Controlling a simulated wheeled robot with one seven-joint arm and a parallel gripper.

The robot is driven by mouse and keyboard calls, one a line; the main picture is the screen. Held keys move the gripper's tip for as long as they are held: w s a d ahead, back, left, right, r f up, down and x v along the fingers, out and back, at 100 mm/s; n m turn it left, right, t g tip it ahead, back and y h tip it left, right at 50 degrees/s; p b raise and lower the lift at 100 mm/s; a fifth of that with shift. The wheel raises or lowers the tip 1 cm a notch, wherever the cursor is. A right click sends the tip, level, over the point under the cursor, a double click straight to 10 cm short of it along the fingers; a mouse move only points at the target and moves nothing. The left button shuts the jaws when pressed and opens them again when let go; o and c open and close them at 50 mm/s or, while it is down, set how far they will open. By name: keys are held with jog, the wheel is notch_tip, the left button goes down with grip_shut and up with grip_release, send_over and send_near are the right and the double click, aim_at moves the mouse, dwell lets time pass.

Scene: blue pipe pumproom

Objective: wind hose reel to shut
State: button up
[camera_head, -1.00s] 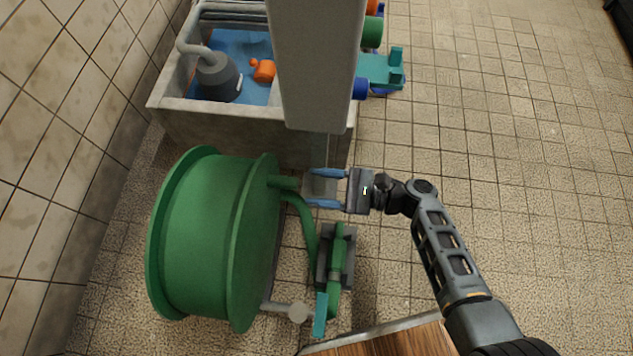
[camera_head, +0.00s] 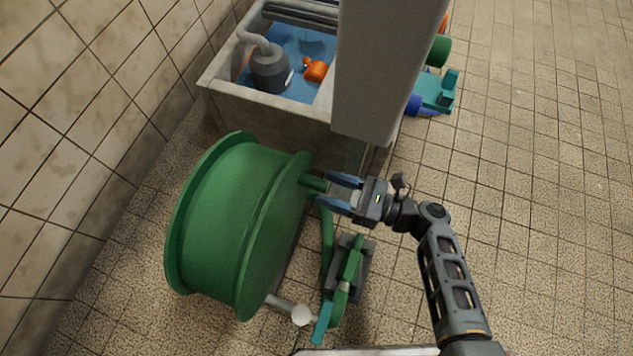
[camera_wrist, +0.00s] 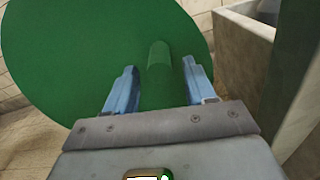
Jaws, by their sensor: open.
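My gripper (camera_head: 327,189) is open at the peg's free end, one finger on each side. In the wrist view the peg (camera_wrist: 160,65) lies between my two blue fingers (camera_wrist: 160,80), with the green flange (camera_wrist: 90,50) behind. I cannot tell whether either finger touches the peg. A pale rod with a round knob (camera_head: 301,315) sticks out low on the reel.
A green pipe with a teal lever (camera_head: 322,323) stands right of the reel on a grey block. Behind is a concrete tank (camera_head: 290,115) with a grey pump (camera_head: 270,70).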

aim_at(317, 185)
jog(key=shift+b+x, duration=0.4)
jog(key=shift+x, duration=1.6)
jog(key=shift+c, duration=0.3)
grip_shut()
